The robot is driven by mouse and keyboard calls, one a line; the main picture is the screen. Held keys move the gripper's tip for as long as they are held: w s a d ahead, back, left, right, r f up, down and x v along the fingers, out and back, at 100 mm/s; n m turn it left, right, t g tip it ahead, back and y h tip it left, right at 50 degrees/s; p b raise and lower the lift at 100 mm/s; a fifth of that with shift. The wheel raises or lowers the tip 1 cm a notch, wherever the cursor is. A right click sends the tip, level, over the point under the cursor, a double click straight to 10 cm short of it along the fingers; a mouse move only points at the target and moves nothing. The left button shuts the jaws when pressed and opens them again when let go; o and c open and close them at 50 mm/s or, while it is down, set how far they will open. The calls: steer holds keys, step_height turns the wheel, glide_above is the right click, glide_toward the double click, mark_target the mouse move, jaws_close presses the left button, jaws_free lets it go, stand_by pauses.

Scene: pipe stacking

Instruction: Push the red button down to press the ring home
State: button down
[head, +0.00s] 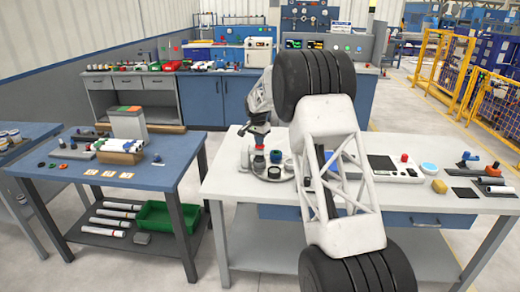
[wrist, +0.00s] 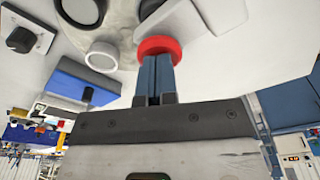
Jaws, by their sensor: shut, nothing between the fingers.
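In the wrist view, my gripper (wrist: 157,62) is shut, its two blue-grey fingers together with nothing between them. The fingertips are right at a round red part (wrist: 160,46), which looks like the red button; whether they touch it is hard to tell. The ring being pressed cannot be made out clearly.
In the wrist view, a white-rimmed round part (wrist: 102,55), a black knob (wrist: 22,39) and a blue block (wrist: 82,82) lie near the fingers. My arm hides the table's middle.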

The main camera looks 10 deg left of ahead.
steer(key=shift+f, duration=0.95)
stand_by(1.1)
steer(key=shift+r, duration=3.6)
